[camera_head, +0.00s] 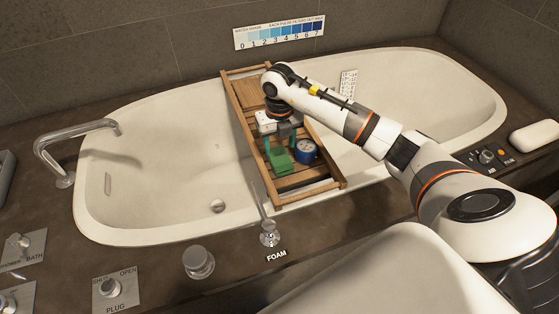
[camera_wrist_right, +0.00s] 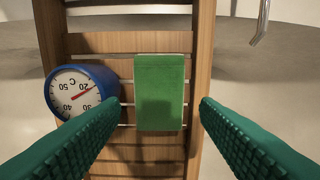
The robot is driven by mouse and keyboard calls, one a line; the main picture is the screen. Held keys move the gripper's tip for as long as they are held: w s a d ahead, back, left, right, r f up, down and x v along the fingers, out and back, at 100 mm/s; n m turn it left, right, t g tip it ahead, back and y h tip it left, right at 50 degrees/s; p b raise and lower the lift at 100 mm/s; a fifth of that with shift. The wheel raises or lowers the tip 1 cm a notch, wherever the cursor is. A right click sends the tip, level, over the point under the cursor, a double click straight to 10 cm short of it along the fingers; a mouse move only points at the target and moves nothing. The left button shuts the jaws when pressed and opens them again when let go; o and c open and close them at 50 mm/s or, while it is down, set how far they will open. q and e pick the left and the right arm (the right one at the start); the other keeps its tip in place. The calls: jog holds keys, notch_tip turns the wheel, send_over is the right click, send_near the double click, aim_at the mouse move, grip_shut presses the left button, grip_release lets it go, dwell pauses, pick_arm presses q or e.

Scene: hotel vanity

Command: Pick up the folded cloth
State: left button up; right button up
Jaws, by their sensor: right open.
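The folded cloth is a small green rectangle (camera_wrist_right: 160,82) on the slatted wooden caddy (camera_wrist_right: 205,50), near the middle of the wrist view. In the head view the green cloth (camera_head: 280,160) shows just below my right gripper (camera_head: 281,139). The right gripper is open, with its green ribbed fingers (camera_wrist_right: 157,103) on either side of the cloth in the wrist view and a visible gap on both sides. Nothing is held between the fingers. I cannot tell exactly how high the fingertips are above the cloth. My left gripper is not in view.
A round blue thermometer (camera_wrist_right: 82,92) sits close beside the cloth; it also shows in the head view (camera_head: 305,150). The caddy spans the white bathtub (camera_head: 160,160). The foam spout (camera_head: 268,225) stands near the caddy's front end. The tub left of the caddy is clear.

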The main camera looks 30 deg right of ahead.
aim_at(280, 157)
notch_tip(280, 157, down, 5)
jog(key=shift+w+d+f+b, duration=0.1)
jog(key=shift+b, duration=0.25)
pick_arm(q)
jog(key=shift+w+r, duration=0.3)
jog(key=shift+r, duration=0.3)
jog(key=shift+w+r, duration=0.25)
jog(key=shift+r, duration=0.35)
pick_arm(e)
jog(key=shift+c, duration=0.4)
